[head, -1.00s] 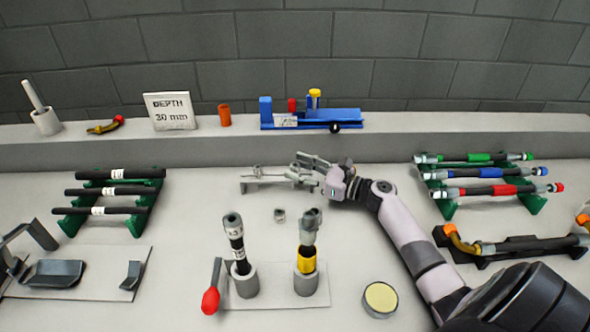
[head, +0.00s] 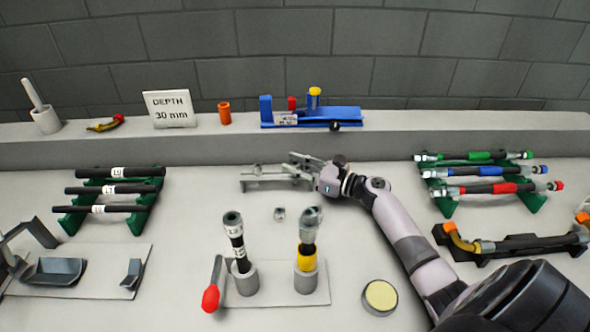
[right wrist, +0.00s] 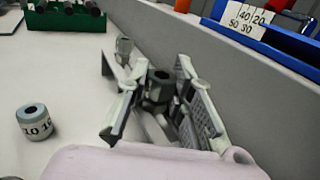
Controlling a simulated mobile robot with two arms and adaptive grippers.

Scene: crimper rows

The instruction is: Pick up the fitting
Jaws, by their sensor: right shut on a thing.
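My right gripper (head: 300,167) is at the right end of a small grey rack (head: 256,187) in the middle of the table. In the right wrist view the fingers (right wrist: 157,98) are shut on a dark grey hex-shaped fitting (right wrist: 160,84) with an open top. I cannot tell whether it still touches the rack. Another metal fitting (right wrist: 123,47) stands on the rack beyond the fingers; it also shows in the head view (head: 258,169). My left gripper is not in view.
A grey collar (right wrist: 35,120) marked 10 lies on the table; it also shows in the head view (head: 279,213). Two upright hoses (head: 236,235) (head: 307,240) stand in front. A raised ledge (head: 210,150) with a blue tool (head: 340,116) runs close behind the gripper.

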